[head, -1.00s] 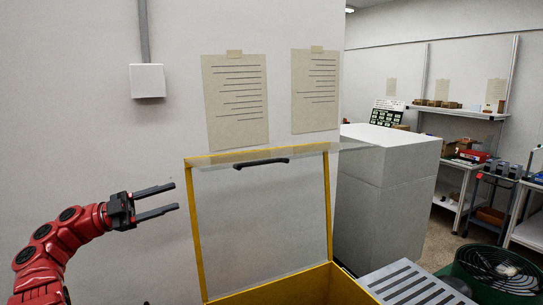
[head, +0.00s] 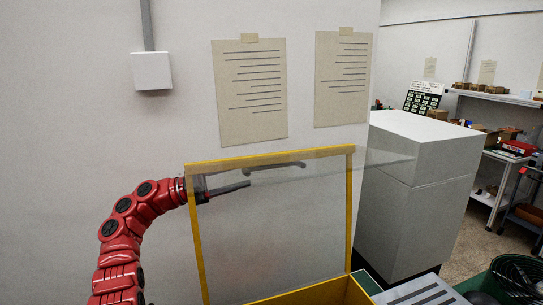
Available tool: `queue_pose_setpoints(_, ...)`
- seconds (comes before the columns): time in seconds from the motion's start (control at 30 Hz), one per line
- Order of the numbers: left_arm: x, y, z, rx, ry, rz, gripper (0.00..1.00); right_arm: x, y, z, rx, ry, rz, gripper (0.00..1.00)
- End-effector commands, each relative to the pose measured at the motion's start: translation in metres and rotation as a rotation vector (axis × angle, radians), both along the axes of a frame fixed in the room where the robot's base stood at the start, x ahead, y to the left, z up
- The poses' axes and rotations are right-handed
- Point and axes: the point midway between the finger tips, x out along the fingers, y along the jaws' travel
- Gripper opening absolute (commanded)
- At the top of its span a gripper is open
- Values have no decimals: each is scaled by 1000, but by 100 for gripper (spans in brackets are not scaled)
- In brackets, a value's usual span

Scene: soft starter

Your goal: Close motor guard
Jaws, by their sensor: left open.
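The motor guard is a yellow-framed lid (head: 350,215) with a clear panel, standing raised and open above a yellow box (head: 335,292). My left gripper (head: 240,178) is open at the lid's upper left corner. The lower finger shows clearly; the upper one is faint near the top edge. I cannot tell if the fingers touch the lid. My right gripper is not in view.
A grey slotted surface (head: 415,291) lies right of the yellow box. A green-rimmed fan unit (head: 515,275) is at the lower right. A large white cabinet (head: 420,190) stands behind. Two paper sheets (head: 250,90) hang on the wall above the lid.

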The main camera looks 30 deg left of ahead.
Motion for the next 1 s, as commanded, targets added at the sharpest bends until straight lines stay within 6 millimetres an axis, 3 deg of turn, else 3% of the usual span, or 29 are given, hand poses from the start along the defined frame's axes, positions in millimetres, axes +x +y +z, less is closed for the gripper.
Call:
queue_pose_setpoints(0.1, 13, -23, 14, 2, -2, -4, 47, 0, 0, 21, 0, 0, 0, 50)
queue_pose_setpoints(0.4, 38, -63, 23, 2, -1, -2, 47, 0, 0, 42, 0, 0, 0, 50)
queue_pose_setpoints(0.8, 43, -70, 22, 2, 0, 0, 47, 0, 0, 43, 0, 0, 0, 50)
queue_pose_setpoints(1.0, 43, -70, 22, 2, 0, 0, 13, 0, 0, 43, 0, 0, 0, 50)
